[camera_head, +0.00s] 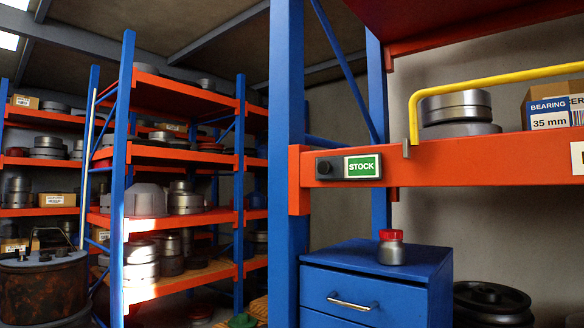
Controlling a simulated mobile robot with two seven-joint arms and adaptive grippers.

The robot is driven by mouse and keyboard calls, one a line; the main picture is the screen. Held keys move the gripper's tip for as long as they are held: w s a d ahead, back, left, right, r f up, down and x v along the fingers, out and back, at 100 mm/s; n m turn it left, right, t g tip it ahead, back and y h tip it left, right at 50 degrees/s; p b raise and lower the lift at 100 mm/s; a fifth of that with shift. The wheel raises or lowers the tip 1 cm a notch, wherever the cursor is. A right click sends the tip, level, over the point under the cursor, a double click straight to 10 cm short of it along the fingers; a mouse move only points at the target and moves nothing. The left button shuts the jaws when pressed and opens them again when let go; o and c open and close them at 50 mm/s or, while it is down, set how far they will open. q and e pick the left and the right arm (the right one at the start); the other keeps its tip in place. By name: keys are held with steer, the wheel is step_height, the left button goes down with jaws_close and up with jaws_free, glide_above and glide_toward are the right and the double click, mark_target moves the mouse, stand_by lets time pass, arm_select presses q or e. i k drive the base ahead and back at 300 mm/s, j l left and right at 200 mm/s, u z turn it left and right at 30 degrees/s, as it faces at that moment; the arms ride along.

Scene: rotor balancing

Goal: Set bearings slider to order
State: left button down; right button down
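The bearings slider (348,168) is a small dark plate on the front of the orange shelf beam, near the blue upright. Its black knob (324,168) sits at the left end. A green label reading STOCK (362,167) shows to the right of the knob. No ORDER label is visible. A box marked BEARING 35 mm (549,114) stands on the shelf above, at the right, cut off by the picture edge. Neither of my grippers is in view.
A yellow rail (495,78) runs above the orange beam (450,158). Below the slider stands a blue drawer cabinet (365,265) with a red-capped jar (391,248) on top. Dark wheels (490,300) lie at lower right. Loaded shelves (180,155) fill the left.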

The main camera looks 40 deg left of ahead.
mark_target(327, 168)
steer(key=i+j, duration=0.1)
steer(key=j, duration=1.2)
steer(key=i, duration=0.05)
